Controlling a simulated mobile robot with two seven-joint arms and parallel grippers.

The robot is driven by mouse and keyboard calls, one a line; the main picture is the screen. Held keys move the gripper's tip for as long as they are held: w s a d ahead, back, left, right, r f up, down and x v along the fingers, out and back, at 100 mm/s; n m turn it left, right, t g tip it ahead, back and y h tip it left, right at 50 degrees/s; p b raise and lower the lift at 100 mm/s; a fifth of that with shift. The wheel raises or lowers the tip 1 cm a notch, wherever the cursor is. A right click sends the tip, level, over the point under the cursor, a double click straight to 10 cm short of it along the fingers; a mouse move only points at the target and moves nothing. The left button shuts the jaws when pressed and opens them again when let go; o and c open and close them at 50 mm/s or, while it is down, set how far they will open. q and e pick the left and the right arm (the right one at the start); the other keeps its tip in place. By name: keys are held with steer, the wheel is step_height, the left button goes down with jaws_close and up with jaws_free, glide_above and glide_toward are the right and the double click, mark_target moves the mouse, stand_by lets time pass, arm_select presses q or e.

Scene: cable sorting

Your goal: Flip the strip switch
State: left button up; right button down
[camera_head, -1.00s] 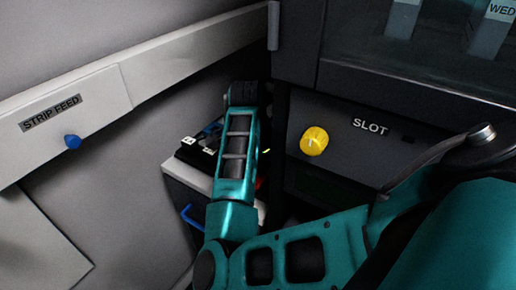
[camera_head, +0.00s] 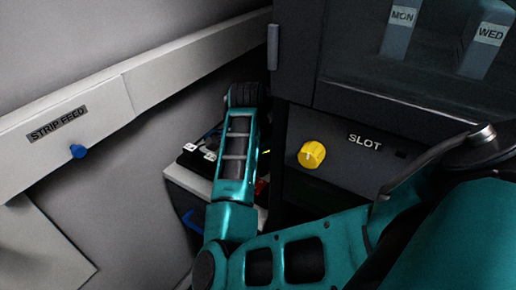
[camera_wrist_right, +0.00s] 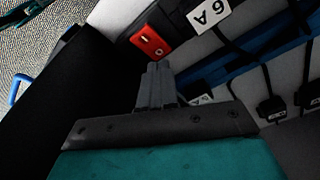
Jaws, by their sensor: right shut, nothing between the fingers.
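The red rocker switch (camera_wrist_right: 151,41), with white marks on it, sits at the end of a dark strip in the right wrist view. My right gripper (camera_wrist_right: 160,68) is shut and empty, its fingertips just below the switch in that picture. I cannot tell whether they touch it. In the head view my right arm reaches over the white box in the corner, and a bit of red (camera_head: 261,187) shows beside it. The fingertips are hidden there. My left gripper is not in view.
A white tag marked 6A (camera_wrist_right: 208,13) and several black plugs (camera_wrist_right: 272,108) lie near the switch. A yellow knob (camera_head: 311,154) is on the dark cabinet marked SLOT. A blue knob (camera_head: 78,151) is under the STRIP FEED label (camera_head: 57,124) on the left wall rail.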

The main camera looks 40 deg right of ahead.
mark_target(261, 183)
step_height(261, 183, up, 2)
steer(key=shift+r+p, duration=0.25)
steer(key=shift+p, duration=0.65)
steer(key=shift+r+p, duration=0.4)
steer(key=shift+r, duration=0.5)
